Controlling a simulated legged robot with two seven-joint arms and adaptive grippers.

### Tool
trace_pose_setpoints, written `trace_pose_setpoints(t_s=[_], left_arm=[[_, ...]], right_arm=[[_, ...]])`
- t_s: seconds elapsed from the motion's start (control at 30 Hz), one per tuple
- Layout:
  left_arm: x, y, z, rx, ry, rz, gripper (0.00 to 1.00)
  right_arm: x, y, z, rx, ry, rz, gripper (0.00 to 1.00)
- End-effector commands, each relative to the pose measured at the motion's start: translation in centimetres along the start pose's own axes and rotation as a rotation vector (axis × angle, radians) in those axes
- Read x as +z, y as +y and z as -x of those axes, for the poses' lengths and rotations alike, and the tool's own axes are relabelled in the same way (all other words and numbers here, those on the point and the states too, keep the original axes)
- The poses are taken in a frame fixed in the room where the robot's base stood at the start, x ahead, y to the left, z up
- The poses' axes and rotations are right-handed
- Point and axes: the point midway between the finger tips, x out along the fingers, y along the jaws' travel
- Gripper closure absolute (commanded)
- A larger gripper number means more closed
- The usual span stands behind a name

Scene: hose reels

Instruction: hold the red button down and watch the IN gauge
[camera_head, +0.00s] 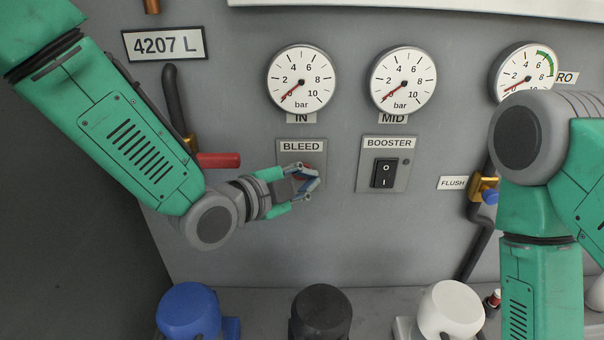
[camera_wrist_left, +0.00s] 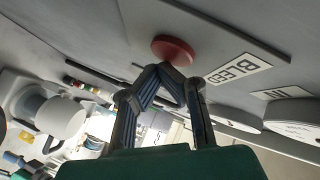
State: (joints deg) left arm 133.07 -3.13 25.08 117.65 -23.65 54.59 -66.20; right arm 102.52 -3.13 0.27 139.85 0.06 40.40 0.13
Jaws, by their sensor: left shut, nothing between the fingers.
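The red button (camera_head: 304,171) is on the BLEED plate (camera_head: 287,150) and mostly hidden behind my left gripper (camera_head: 308,186). In the left wrist view the round red button (camera_wrist_left: 173,48) shows just beyond the closed fingertips of my left gripper (camera_wrist_left: 166,70). The fingertips are at the button's edge; I cannot tell whether they touch it or whether it is pressed in. The left gripper is shut and empty. The IN gauge (camera_head: 301,79) is above the plate, its red needle pointing lower left, near 0 bar. My right gripper is out of view.
The MID gauge (camera_head: 403,81) also reads near 0. The BOOSTER switch (camera_head: 384,173) is right of the button. A red-handled valve (camera_head: 218,160) sits close above my left wrist. Blue (camera_head: 188,310), black (camera_head: 320,314) and white (camera_head: 452,309) knob-like parts stand below.

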Motion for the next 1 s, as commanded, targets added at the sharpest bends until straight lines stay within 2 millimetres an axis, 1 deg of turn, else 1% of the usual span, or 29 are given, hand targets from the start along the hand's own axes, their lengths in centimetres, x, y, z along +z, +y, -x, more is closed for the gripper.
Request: trace_pose_setpoints(t_s=[0.17,0.47,0.77,0.87,1.0], left_arm=[[0.1,0.1,0.6,-0.001,-0.002,0.0,1.0],[0.0,0.6,2.2,0.0,-0.002,0.0,1.0],[0.0,0.7,2.3,0.0,-0.001,0.0,1.0],[-0.2,0.8,2.5,0.0,0.0,-0.001,1.0],[-0.9,1.6,3.4,0.001,0.001,-0.001,1.0]], right_arm=[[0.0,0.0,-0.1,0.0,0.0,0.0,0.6],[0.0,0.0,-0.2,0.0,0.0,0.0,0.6],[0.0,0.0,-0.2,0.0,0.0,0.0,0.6],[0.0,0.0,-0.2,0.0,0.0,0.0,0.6],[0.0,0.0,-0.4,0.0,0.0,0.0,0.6]])
